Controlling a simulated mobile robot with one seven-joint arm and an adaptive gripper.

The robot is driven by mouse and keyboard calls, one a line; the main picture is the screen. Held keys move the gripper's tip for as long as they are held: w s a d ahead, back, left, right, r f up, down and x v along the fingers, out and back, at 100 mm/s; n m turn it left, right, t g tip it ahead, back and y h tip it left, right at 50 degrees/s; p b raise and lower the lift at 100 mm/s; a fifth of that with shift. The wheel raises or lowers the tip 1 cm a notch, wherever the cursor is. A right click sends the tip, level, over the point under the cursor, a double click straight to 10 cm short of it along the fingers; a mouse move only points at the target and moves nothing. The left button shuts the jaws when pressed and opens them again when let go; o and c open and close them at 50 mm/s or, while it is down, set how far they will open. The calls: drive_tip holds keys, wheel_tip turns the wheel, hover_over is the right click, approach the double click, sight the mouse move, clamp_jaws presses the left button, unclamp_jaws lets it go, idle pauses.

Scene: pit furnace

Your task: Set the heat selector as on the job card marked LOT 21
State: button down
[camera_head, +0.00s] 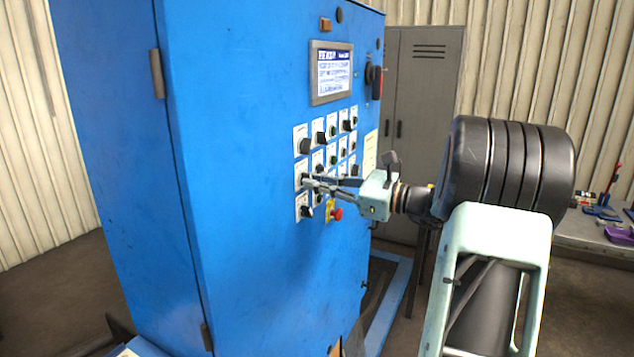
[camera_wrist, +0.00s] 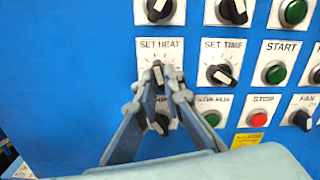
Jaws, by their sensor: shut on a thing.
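The heat selector (camera_wrist: 157,72), a dark knob with a pale pointer bar under the label SET HEAT, sits on the blue cabinet front in the wrist view. My gripper (camera_wrist: 158,82) is shut on this knob, a fingertip on either side. The pointer stands close to upright; the scale marks around it are too small to read. In the head view my gripper (camera_head: 308,183) reaches the left column of the knob panel, and its fingers hide much of the knob. A pale card (camera_head: 370,152) hangs on the cabinet at the right; its writing cannot be read.
The SET TIME knob (camera_wrist: 221,73) is close on the right. Green START (camera_wrist: 275,74) and red STOP (camera_wrist: 258,117) buttons lie further right. A red emergency button (camera_head: 337,214) sits below my gripper. A lit screen (camera_head: 331,72) is above the knobs.

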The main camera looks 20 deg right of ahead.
drive_tip(key=c, duration=2)
unclamp_jaws()
drive_tip(key=shift+c, duration=0.2)
drive_tip(key=v, duration=1.2)
